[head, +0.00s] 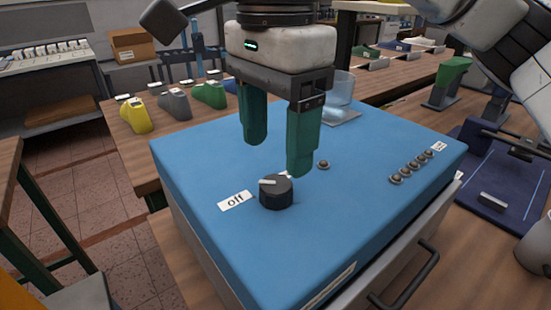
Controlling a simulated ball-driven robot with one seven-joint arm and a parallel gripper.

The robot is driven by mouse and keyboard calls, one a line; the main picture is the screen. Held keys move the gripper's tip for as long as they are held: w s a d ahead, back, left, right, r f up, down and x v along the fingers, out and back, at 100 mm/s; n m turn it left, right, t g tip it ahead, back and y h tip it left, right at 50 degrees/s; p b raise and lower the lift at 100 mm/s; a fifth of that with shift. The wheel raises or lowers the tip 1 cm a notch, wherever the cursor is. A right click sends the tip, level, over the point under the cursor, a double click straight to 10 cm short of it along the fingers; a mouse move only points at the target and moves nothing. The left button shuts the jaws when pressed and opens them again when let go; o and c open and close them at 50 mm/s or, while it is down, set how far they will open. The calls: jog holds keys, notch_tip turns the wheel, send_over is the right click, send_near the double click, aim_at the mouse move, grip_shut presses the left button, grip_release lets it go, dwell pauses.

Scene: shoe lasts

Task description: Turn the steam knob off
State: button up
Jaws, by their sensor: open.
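The steam knob (276,193) is a dark round knob with a white pointer mark on top. It stands on the top face of a blue box (215,165). A white label reading "off" (237,200) lies just left of the knob. The white pointer mark seems to lie toward the left side, near the label. My gripper (278,155) hangs above the box with two green fingers pointing down, spread apart and empty. The right finger's tip is just above and behind the knob, partly hiding another white mark there. I cannot tell whether it touches the knob.
Several small round buttons (411,167) sit on the box's right side, and one more (323,165) near the knob. A clear cup (340,95) stands behind the box. Colored shoe lasts (174,104) stand on the wooden table at the left.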

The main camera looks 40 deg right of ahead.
aim_at(276, 183)
jog(key=shift+r, duration=2.7)
